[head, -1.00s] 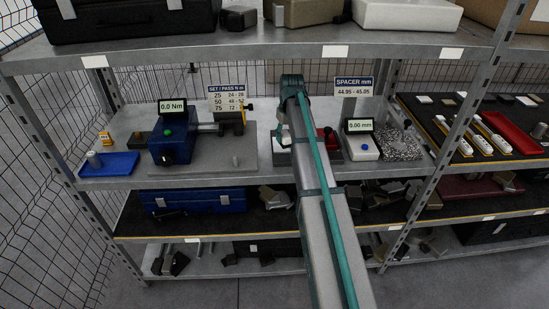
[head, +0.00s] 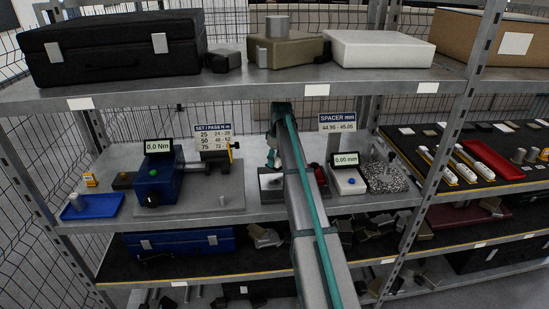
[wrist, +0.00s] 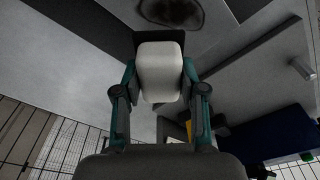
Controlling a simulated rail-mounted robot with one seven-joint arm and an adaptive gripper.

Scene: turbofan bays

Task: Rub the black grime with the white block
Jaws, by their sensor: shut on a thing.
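My gripper (wrist: 160,78) is shut on the white block (wrist: 159,70), with one teal finger on each side of it. The black grime (wrist: 172,11) is a dark, ring-edged smudge on a pale surface at the top of the wrist view, cut by the frame edge. The block is just below it in that picture; a gap shows between them, and I cannot tell the height.
Left of my arm stand a blue torque tester (head: 160,180) and a blue tray (head: 92,206). Right of it are a white gauge box (head: 347,178) and a speckled slab (head: 385,177). The upper shelf (head: 240,91) holds cases above the work area.

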